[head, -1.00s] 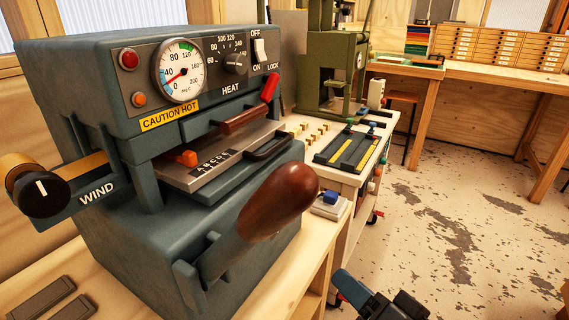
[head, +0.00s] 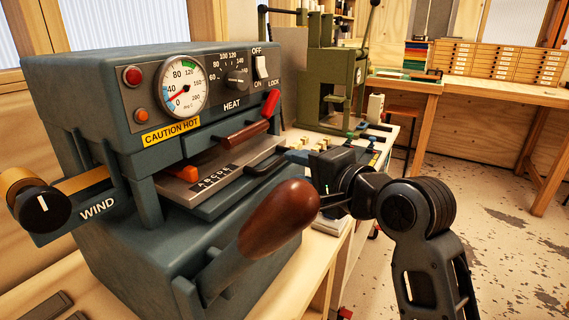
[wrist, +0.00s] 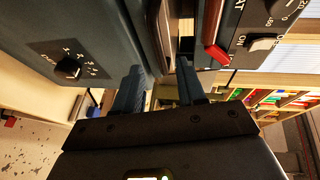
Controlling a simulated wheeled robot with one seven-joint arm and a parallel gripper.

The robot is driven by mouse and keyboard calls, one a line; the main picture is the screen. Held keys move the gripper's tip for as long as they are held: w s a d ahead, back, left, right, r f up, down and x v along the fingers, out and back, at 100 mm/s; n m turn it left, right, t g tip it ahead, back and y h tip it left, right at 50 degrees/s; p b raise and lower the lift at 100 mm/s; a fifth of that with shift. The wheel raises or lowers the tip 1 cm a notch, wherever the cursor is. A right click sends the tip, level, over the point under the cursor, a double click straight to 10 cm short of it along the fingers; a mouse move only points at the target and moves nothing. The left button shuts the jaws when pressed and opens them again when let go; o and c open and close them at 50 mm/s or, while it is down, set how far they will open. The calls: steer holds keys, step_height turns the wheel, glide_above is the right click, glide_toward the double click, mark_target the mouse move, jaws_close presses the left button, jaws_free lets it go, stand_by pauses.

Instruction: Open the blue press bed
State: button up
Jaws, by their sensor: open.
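The blue-grey press (head: 100,110) stands on the bench at the left. Its bed (head: 228,200) lies under the heated head, with a dark curved handle (head: 268,157) on its right front edge. My gripper (head: 305,172) is open just right of that handle, partly hidden behind the press lever's brown knob (head: 280,217). In the wrist view my open gripper (wrist: 160,88) points at the press front, with nothing seen held between its two fingers. I cannot tell whether a finger touches the handle. The bed appears pushed in.
A red-tipped lock lever (head: 270,104) and a brown grip (head: 245,133) sit above the bed. A WIND knob (head: 42,207) juts out left. Open floor (head: 505,230) lies to the right.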

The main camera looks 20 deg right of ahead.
mark_target(280, 163)
steer(key=x, duration=0.4)
steer(key=shift+w+a, duration=0.1)
steer(key=shift+w, duration=0.3)
jaws_close()
stand_by(0.4)
